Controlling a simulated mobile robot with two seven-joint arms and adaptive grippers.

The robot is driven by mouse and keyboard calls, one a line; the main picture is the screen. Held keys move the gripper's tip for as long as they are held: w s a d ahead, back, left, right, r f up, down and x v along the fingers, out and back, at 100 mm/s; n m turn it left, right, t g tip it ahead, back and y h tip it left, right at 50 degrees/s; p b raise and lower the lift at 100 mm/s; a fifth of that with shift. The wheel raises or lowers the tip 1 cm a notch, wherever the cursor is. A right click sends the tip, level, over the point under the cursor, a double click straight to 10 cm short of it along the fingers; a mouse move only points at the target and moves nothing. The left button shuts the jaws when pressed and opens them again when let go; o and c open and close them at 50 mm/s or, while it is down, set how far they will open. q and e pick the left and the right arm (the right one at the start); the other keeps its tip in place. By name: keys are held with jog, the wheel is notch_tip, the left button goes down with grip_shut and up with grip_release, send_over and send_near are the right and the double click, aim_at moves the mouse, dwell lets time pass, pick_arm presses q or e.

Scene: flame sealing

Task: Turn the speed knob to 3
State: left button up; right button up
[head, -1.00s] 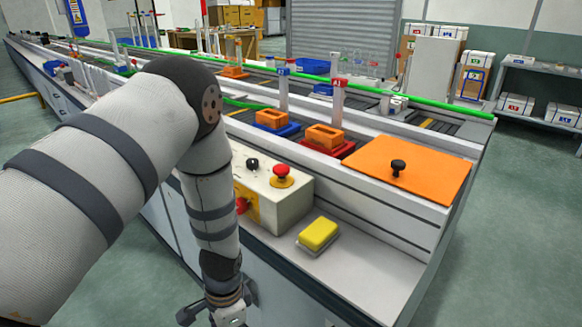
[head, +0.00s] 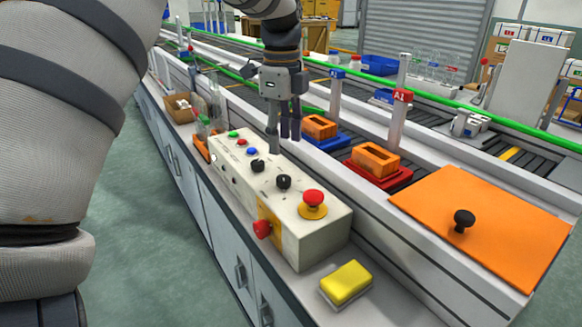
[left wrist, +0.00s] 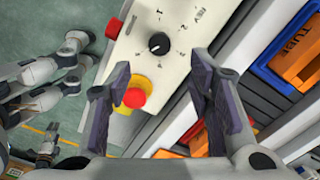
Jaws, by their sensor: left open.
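The control box (head: 318,235) is cream-coloured and stands on the bench ledge. On its top sit two black knobs; the speed knob (head: 284,182) is the one nearer the red emergency button (head: 313,197). In the left wrist view the speed knob (left wrist: 159,43) shows a white pointer mark and small printed numbers around it; I cannot read its setting surely. My left gripper (head: 285,128) points down above the box, behind the knobs in the picture. In the left wrist view its open fingers (left wrist: 160,62) frame the knob from either side, apart from it. My right gripper is not in view.
The red button on its yellow base (left wrist: 132,94) lies close to one finger. A red side switch (head: 263,229) is on the box's front. A yellow sponge (head: 346,281) lies right of the box. Orange blocks in blue (head: 330,141) and red (head: 385,181) trays stand behind.

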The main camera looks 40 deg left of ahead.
aim_at(283, 178)
pick_arm(q)
notch_tip(283, 178, down, 9)
jog(key=shift+f, duration=0.1)
grip_shut()
